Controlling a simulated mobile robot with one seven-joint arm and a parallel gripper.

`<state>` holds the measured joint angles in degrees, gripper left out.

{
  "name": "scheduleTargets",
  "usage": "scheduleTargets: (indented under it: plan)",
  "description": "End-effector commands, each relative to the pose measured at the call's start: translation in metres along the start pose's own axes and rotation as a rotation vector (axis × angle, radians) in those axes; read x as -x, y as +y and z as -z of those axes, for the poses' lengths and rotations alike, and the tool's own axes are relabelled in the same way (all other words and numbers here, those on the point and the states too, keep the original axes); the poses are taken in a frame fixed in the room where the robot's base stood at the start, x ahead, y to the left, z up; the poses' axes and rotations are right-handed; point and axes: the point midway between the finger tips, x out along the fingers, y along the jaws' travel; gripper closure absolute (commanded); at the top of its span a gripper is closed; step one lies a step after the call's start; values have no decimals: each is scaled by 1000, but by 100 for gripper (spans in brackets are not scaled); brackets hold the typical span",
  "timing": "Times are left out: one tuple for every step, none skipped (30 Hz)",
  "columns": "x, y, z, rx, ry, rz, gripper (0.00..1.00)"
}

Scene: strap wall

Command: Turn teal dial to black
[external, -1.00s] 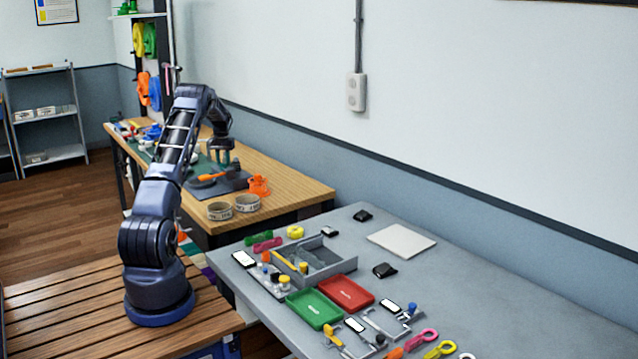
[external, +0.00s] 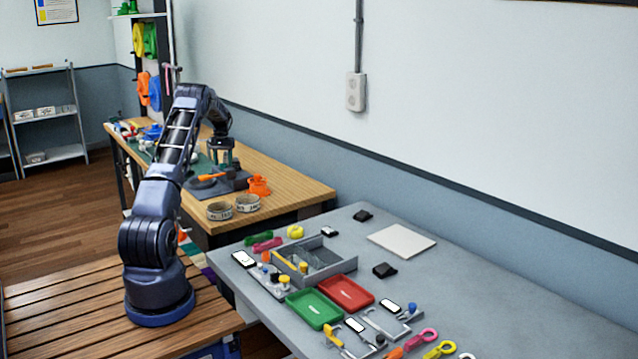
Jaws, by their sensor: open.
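My gripper (external: 221,163) is open, low over the wooden bench at the back left. It is just above the far side of a dark grey panel (external: 236,185). A small greenish-teal patch shows at the fingers; I cannot tell how much of it is the teal dial, and its pointer and any black mark are too small or hidden. I cannot tell whether the fingers touch the dial. An orange-handled part (external: 207,178) lies across the panel in front of the gripper.
On the wooden bench (external: 290,194), an orange object (external: 259,186) and two round tape-like rolls (external: 219,211) sit near the panel. The grey table (external: 460,290) holds a divided tray, red and green trays and several small tools. The wall runs close behind the bench.

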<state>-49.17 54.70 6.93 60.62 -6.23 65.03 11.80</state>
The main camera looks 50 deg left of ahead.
Motion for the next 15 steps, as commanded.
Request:
scheduleTargets:
  plan:
    - [4, 0, 0, 0, 1, 0, 47]
    - [6, 0, 0, 0, 1, 0, 47]
    - [10, 0, 0, 0, 2, 0, 47]
    - [14, 0, 1, 0, 2, 0, 47]
    - [19, 0, 1, 0, 3, 1, 47]
    - [26, 0, 1, 0, 4, 1, 47]
    - [31, 0, 1, 0, 3, 1, 47]
    - [37, 0, 1, 0, 4, 1, 47]
    - [45, 0, 1, 0, 4, 1, 47]
    - [50, 0, 1, 0, 4, 1, 47]
    - [56, 0, 0, 0, 3, 0, 47]
    - [63, 0, 1, 0, 3, 1, 47]
    - [68, 0, 1, 0, 4, 1, 47]
    - [73, 0, 1, 0, 3, 1, 47]
    - [80, 0, 0, 0, 3, 1, 47]
